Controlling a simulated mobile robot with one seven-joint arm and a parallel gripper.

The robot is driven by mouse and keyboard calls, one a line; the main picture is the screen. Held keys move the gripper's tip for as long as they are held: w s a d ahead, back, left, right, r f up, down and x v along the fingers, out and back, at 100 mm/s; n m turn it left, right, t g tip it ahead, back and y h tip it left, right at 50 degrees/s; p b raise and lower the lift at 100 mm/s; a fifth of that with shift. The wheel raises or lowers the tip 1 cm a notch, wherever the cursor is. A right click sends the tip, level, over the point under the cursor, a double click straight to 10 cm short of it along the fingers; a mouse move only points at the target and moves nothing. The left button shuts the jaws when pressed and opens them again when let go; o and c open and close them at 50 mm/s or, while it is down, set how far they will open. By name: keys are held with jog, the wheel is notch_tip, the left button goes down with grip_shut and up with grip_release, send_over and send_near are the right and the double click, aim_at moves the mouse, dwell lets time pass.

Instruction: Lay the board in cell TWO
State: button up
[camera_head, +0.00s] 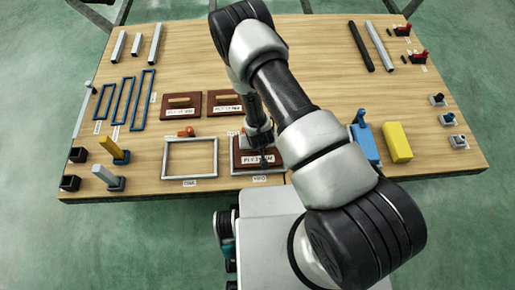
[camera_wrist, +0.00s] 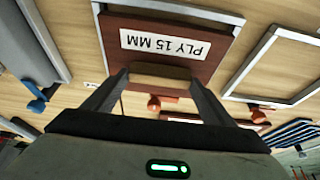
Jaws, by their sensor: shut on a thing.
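The dark red-brown board labelled PLY 15 MM (camera_head: 252,160) is at the cell labelled TWO, within or just over its grey frame (camera_head: 234,171). My gripper (camera_head: 259,140) is over the board, its fingers shut on the wooden handle. In the wrist view, my gripper (camera_wrist: 158,82) has a finger at each end of the handle, and the board (camera_wrist: 190,55) lies beyond it. The grey frame rim (camera_wrist: 185,10) shows past the board's edge. I cannot tell whether the board rests flat or hangs slightly above. My arm hides part of the cell's right side.
An empty grey frame labelled ONE (camera_head: 190,140) stands left of cell TWO. Two more handled boards (camera_head: 181,105) (camera_head: 225,102) lie behind. Blue frames (camera_head: 123,100) are at left. A blue holder (camera_head: 363,145) and yellow block (camera_head: 397,142) stand at right. Orange knobs (camera_head: 186,132) sit behind the cells.

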jog(key=shift+f, duration=1.15)
jog(key=shift+f+b, duration=0.25)
jog(key=shift+b, duration=0.05)
jog(key=o, duration=1.7)
jog(key=shift+r, duration=0.1)
jog(key=shift+o, duration=0.2)
